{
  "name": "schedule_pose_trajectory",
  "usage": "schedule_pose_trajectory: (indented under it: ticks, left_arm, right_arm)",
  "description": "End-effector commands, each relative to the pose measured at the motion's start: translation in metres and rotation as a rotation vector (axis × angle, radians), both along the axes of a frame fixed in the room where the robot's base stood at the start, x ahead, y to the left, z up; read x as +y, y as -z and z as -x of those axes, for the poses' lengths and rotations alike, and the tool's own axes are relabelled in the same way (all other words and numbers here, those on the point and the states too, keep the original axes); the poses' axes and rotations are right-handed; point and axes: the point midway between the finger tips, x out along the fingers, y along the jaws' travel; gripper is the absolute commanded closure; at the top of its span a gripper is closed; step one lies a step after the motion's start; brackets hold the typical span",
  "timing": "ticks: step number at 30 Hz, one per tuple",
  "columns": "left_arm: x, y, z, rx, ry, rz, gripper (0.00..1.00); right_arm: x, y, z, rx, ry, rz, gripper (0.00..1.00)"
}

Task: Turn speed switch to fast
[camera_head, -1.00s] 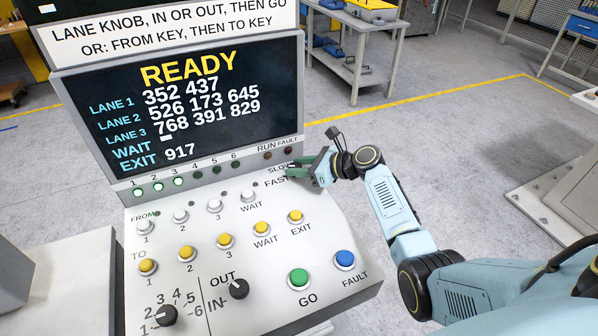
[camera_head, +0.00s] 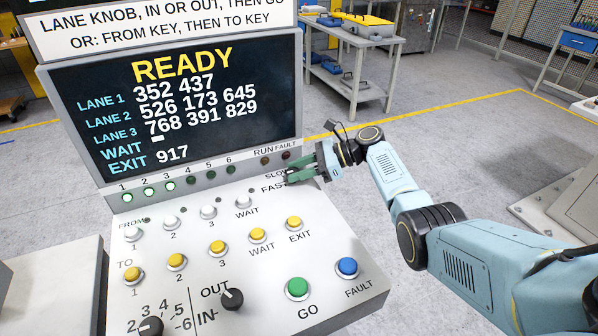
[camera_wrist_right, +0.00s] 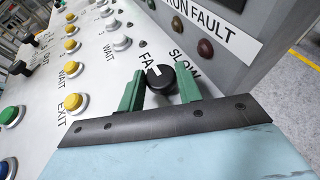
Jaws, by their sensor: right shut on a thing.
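The speed switch is a black round knob (camera_wrist_right: 160,78) with a white mark, on the sloped panel between the SLOW and FAST lettering. In the right wrist view its mark points up and left, on the side of the FAST lettering. My right gripper (camera_wrist_right: 163,84) has its green fingers on both sides of the knob and is shut on it. In the head view my right gripper (camera_head: 296,172) is at the panel's upper right corner and hides the knob and part of the lettering. My left gripper is not in view.
The panel (camera_head: 330,272) also carries white and yellow buttons, a green GO button (camera_head: 298,287), a blue FAULT button (camera_head: 347,267), an IN/OUT knob (camera_head: 232,299) and a numbered knob (camera_head: 151,327). The screen (camera_head: 190,100) above reads READY. Open floor lies to the right.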

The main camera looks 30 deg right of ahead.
Motion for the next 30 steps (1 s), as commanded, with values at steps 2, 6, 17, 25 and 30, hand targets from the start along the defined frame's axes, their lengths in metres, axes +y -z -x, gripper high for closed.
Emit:
schedule_pose_trajectory:
  ticks: [2, 6, 17, 25, 30]
  left_arm:
    - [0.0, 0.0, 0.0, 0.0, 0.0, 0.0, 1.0]
    - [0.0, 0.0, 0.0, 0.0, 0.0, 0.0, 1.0]
    - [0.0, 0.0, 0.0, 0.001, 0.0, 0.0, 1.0]
    - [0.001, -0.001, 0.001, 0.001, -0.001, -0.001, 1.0]
    - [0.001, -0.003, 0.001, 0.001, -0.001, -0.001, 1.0]
  right_arm:
    - [0.001, 0.001, 0.001, 0.002, -0.004, 0.001, 0.89]
    - [0.001, 0.001, 0.001, 0.003, -0.003, 0.001, 0.89]
    - [0.001, 0.001, 0.0, 0.002, -0.001, 0.0, 0.44]
    - [-0.01, -0.004, 0.005, 0.001, 0.002, 0.002, 0.44]
    - [-0.038, -0.017, 0.017, 0.0, 0.003, 0.003, 0.44]
